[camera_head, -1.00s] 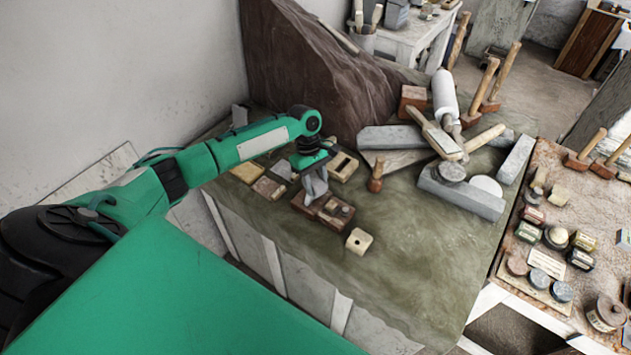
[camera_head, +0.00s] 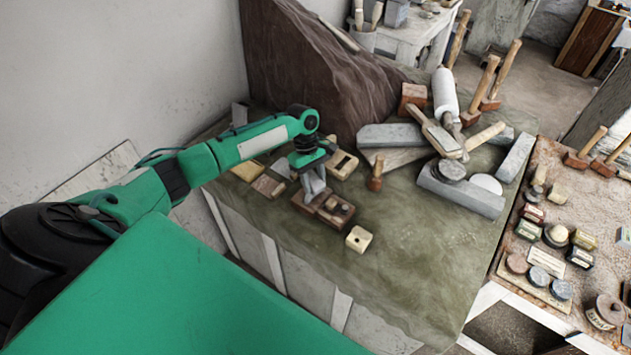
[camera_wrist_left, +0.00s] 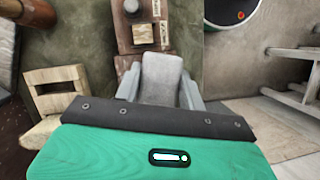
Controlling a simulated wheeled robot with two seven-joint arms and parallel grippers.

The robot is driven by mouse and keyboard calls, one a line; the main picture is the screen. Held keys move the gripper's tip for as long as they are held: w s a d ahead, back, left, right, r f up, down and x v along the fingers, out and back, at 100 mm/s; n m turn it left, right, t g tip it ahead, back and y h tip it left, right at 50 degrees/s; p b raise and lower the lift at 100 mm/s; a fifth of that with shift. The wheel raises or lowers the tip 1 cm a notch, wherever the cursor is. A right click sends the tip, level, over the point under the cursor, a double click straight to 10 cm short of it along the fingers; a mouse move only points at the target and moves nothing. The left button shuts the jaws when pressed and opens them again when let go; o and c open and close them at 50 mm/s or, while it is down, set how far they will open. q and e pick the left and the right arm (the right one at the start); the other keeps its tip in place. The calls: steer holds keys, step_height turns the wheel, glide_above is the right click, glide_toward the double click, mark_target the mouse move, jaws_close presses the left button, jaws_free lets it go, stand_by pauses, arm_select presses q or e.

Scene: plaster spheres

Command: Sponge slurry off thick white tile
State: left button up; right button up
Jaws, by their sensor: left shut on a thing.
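My left gripper (camera_head: 313,184) is shut on a light grey block (camera_wrist_left: 162,75), which lies between its two grey fingers in the wrist view. I cannot tell if the block is the sponge. The gripper hangs at the near end of a brown wooden tray (camera_head: 302,207); whether the block touches the tray is unclear. A flat white disc (camera_head: 486,184) lies at the right; no piece is clearly the thick white tile. My right gripper is out of view.
A cream block with a hole (camera_head: 358,239) stands right of the tray. A pale wooden box (camera_head: 343,165) stands behind the gripper. Mallets (camera_head: 487,78) and grey stone slabs (camera_head: 462,190) crowd the back right. The front of the green-brown bench (camera_head: 420,270) is clear.

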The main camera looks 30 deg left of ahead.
arm_select(q)
steer(key=shift+w+a, duration=0.25)
steer(key=shift+a, duration=0.4)
steer(key=shift+s+d+f, duration=0.1)
steer(key=shift+s+d, duration=0.15)
steer(key=shift+d, duration=0.4)
steer(key=shift+s+d+f, duration=0.1)
steer(key=shift+s+d, duration=0.15)
steer(key=shift+d, duration=0.45)
steer(key=shift+s+d+f, duration=0.1)
steer(key=shift+s+d, duration=0.15)
steer(key=shift+d, duration=0.4)
stand_by(0.9)
steer(key=shift+w+a+r, duration=0.2)
steer(key=shift+a+r, duration=0.25)
steer(key=shift+w+a+r, duration=0.2)
steer(key=shift+a+r, duration=0.25)
